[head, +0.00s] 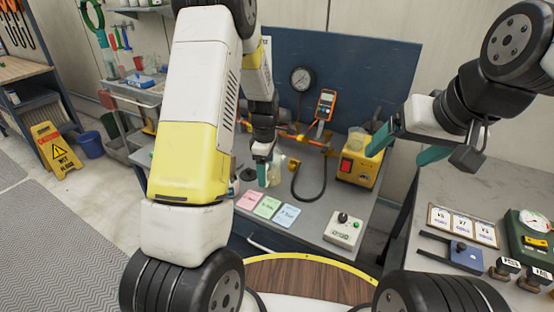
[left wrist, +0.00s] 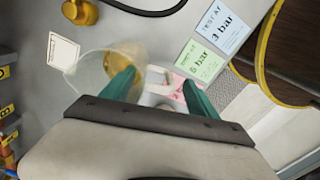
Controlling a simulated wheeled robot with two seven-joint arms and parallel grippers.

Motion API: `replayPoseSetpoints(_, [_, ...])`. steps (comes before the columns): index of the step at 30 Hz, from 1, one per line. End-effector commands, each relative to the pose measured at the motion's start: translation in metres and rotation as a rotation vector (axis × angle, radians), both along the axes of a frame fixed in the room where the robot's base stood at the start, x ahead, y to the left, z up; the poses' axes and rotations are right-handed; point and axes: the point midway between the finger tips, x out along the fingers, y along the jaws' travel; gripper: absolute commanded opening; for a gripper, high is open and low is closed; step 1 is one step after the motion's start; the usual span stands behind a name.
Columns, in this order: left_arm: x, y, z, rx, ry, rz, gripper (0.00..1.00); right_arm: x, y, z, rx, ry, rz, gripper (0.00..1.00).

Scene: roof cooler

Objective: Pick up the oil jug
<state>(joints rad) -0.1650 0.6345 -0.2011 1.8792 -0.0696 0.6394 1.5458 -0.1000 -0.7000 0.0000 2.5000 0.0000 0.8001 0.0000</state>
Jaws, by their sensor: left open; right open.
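The oil jug (left wrist: 97,68) is a clear container with amber oil in it, on the grey bench in the left wrist view. In the head view it shows only in part (head: 277,167), beside my left gripper (head: 264,172). My left gripper's green fingers (left wrist: 158,82) are apart in the left wrist view. One finger overlaps the jug's oily side, and a pale translucent part, which looks like its handle, lies between the fingers. Whether they touch it I cannot tell. My right gripper (head: 407,148) is open and empty, raised at the right of the head view.
Pink (head: 250,200), green (head: 267,207) and blue (head: 287,215) cards lie in front of the jug. A yellow device (head: 358,170) with a red switch stands right of it. A blue panel (head: 370,75) rises behind the bench. A white button box (head: 344,228) sits near the front edge.

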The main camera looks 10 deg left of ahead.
Motion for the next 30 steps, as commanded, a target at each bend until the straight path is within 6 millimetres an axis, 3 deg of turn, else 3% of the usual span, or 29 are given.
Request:
replayPoseSetpoints(6, [0.002, 0.0, -0.031, 0.0, 0.002, -0.002, 0.69, 0.0, 0.0, 0.0, 0.0, 0.0, 0.0, 0.81])
replayPoseSetpoints(15, [0.002, -0.001, -0.035, 0.0, -0.001, -0.002, 0.69, 0.0, 0.0, 0.0, 0.0, 0.0, 0.0, 0.81])
replayPoseSetpoints(25, [0.002, -0.001, -0.035, 0.0, 0.0, -0.002, 0.04, 0.0, 0.0, 0.0, 0.0, 0.0, 0.0, 0.81])
replayPoseSetpoints(26, [0.002, -0.001, -0.035, 0.0, 0.0, -0.002, 0.0, 0.0, 0.0, 0.0, 0.0, 0.0, 0.0, 0.81])
replayPoseSetpoints(30, [0.002, -0.001, -0.034, 0.0, -0.001, -0.002, 0.0, 0.0, 0.0, 0.0, 0.0, 0.0, 0.0, 0.81])
